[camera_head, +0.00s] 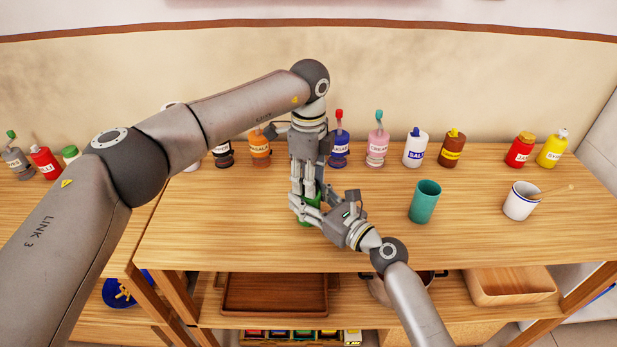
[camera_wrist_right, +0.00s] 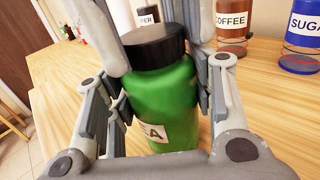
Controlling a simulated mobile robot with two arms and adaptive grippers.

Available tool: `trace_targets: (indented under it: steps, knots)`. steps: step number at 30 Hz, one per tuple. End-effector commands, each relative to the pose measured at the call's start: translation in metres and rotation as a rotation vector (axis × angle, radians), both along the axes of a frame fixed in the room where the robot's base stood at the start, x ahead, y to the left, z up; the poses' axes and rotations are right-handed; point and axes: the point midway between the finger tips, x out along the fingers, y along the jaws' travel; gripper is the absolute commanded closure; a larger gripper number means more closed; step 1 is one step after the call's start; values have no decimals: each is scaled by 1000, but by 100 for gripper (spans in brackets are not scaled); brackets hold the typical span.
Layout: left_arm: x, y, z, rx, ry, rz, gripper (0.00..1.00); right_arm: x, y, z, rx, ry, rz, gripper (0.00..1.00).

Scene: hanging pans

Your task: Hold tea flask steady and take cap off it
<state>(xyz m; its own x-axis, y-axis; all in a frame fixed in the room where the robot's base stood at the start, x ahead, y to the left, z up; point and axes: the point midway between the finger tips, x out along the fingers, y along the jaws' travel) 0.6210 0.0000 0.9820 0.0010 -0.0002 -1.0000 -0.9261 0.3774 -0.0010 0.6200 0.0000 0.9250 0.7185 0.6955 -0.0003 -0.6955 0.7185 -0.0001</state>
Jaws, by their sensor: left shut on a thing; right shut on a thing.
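The tea flask (camera_wrist_right: 162,105) is green with a white label, partly readable as "EA", and stands upright on the table. Its black cap (camera_wrist_right: 155,45) sits on top of it. In the head view only bits of green flask (camera_head: 307,223) show between the grippers. My right gripper (camera_head: 312,211) comes in low from the front right and is shut on the flask body, one finger on each side. My left gripper (camera_head: 307,188) points straight down from above and is shut on the cap, its fingers on either side of it in the right wrist view.
A teal cup (camera_head: 425,202) and a white mug with a wooden spoon (camera_head: 520,202) stand to the right. Several labelled bottles line the back, among them a pink cream bottle (camera_head: 377,145). A wooden tray (camera_head: 275,294) lies on the shelf below.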

Motion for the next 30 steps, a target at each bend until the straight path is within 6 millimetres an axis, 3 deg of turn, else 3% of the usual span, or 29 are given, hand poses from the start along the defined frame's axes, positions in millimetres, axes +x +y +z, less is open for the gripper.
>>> trace_targets:
  steps: [30]
  knots:
    - [0, 0, 22, 0, 0, -1, 92, 0, 0, -1, 0, 1, 1, 100]
